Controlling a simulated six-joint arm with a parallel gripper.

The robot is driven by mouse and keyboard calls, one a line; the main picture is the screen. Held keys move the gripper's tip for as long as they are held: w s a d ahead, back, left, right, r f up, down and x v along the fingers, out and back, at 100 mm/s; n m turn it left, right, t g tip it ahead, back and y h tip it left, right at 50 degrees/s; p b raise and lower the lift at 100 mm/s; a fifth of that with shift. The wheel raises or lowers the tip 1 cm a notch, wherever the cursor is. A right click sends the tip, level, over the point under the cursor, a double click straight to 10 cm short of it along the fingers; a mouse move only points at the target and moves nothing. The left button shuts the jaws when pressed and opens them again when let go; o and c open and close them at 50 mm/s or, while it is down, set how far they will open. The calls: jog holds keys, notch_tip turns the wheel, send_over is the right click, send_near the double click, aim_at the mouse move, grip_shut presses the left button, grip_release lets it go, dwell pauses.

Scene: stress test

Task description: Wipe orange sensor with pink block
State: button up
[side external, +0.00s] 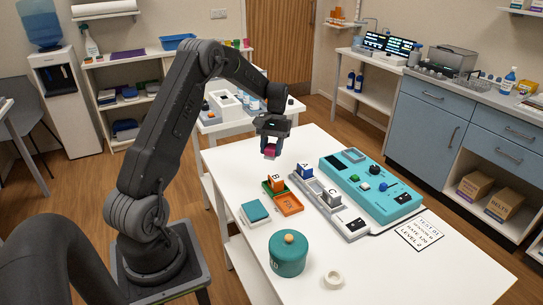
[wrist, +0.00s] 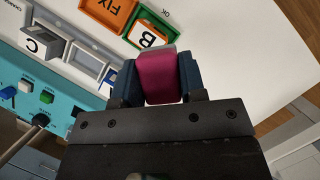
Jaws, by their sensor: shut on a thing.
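The pink block (side external: 270,152) is held between the fingers of my gripper (side external: 271,147), above the far left part of the white table. In the wrist view the pink block (wrist: 159,77) sits between the two dark blue fingers. The orange sensor marked B (side external: 277,184) stands in a green tray, nearer the camera and lower than my gripper. In the wrist view the orange sensor (wrist: 148,39) shows just beyond the pink block, which partly hides it. The block appears raised and apart from the sensor.
An orange FIX tray (side external: 290,205) adjoins the green tray. Grey holders carry a blue sensor A (side external: 305,171) and a grey sensor C (side external: 331,201). A teal console (side external: 370,187) lies to the right. A teal pot (side external: 288,258) and white ring (side external: 333,280) stand nearer. The table's right front is clear.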

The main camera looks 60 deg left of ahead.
jog(key=shift+r, duration=1.05)
